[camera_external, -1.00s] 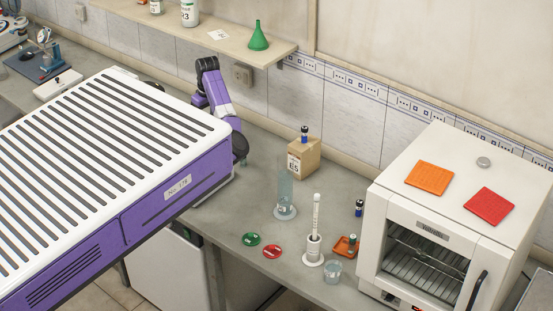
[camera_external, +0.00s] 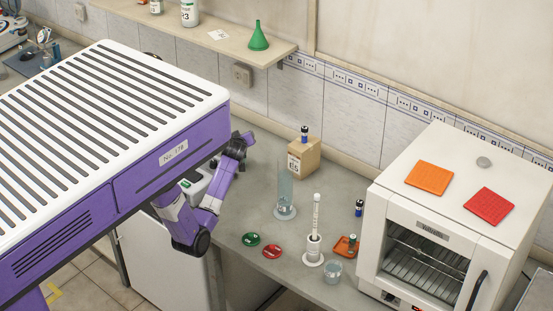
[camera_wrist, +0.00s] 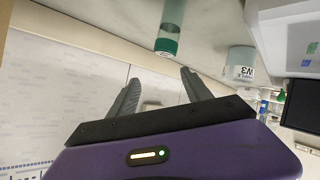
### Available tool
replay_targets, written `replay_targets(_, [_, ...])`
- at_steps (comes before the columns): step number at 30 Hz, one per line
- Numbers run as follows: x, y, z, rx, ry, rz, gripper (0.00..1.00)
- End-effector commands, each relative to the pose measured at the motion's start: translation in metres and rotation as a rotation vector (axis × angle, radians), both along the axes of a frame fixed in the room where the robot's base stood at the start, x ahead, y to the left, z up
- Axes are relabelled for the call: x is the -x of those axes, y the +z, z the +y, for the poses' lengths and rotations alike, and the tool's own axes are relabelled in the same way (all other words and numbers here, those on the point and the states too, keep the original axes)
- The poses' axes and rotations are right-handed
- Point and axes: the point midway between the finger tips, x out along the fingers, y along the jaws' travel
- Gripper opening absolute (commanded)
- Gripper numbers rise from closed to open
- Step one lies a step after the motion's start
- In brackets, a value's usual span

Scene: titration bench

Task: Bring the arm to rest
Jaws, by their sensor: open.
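My purple arm (camera_external: 205,210) is bent beside the front of my body, with its elbow low over the bench's front edge. My gripper (camera_external: 243,138) is up at the far end of the forearm, over the bench near the wall, partly hidden by my body. In the wrist view my gripper (camera_wrist: 160,76) shows two dark fingers spread apart with nothing between them.
On the bench stand a cardboard box (camera_external: 303,158) with a vial on top, a tall glass cylinder (camera_external: 285,190), a cylinder with a white rod (camera_external: 313,248), a beaker (camera_external: 332,270), and green and red discs (camera_external: 272,251). A white oven (camera_external: 450,190) is at the right.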

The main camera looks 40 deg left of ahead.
Motion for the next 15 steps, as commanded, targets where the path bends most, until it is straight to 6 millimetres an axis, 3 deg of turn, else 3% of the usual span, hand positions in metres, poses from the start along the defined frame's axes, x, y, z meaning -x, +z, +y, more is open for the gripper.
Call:
replay_targets(6, [0.050, 0.018, -0.044, -0.135, -0.165, -0.170, 0.58])
replay_targets(8, [0.071, 0.023, -0.050, -0.186, -0.194, -0.183, 0.58])
replay_targets(15, [0.174, 0.027, -0.051, -0.450, -0.231, -0.047, 0.58])
